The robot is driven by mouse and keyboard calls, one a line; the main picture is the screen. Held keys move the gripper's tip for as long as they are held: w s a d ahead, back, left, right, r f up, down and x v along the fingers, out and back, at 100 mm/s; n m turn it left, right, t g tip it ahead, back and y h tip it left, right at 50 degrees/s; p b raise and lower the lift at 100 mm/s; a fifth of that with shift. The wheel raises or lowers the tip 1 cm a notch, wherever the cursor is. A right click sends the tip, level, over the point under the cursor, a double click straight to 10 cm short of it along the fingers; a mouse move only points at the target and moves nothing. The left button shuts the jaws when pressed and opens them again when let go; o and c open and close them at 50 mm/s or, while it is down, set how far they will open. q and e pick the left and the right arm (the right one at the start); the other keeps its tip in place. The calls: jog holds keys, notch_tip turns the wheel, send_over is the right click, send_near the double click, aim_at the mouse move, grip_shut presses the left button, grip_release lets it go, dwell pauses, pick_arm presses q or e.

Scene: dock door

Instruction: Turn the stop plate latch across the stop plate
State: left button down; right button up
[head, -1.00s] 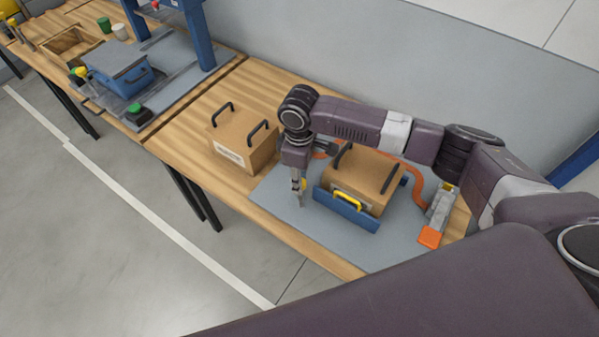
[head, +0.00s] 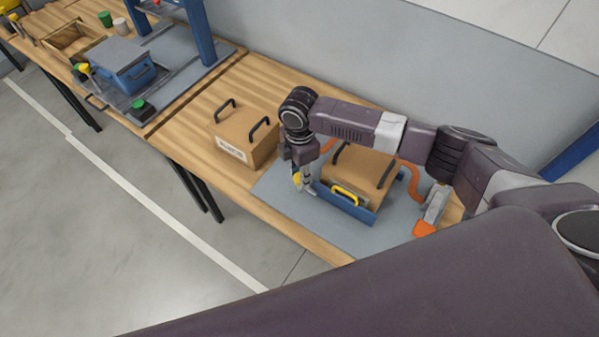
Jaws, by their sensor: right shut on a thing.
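The blue stop plate (head: 350,206) stands along the front of a cardboard box on the grey mat, with a yellow handle (head: 345,194) on it. My right gripper (head: 308,189) is at the left end of the stop plate, low over the mat, shut on a small yellow part (head: 297,179) that looks like the stop plate latch. The fingers and wrist hide most of this latch, so I cannot tell its exact angle. My left gripper is not in view.
The cardboard box (head: 361,174) with black handles sits behind the stop plate. Another box (head: 242,139) stands to the left on the wooden bench. An orange hose (head: 413,178) and a grey device (head: 434,205) lie at the right. The mat (head: 300,205) is clear in front.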

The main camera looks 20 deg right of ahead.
jog(key=shift+w+r+n, duration=0.1)
jog(key=shift+n, duration=0.3)
jog(key=o, duration=1.2)
jog(key=shift+c, duration=0.2)
notch_tip(320, 180, up, 12)
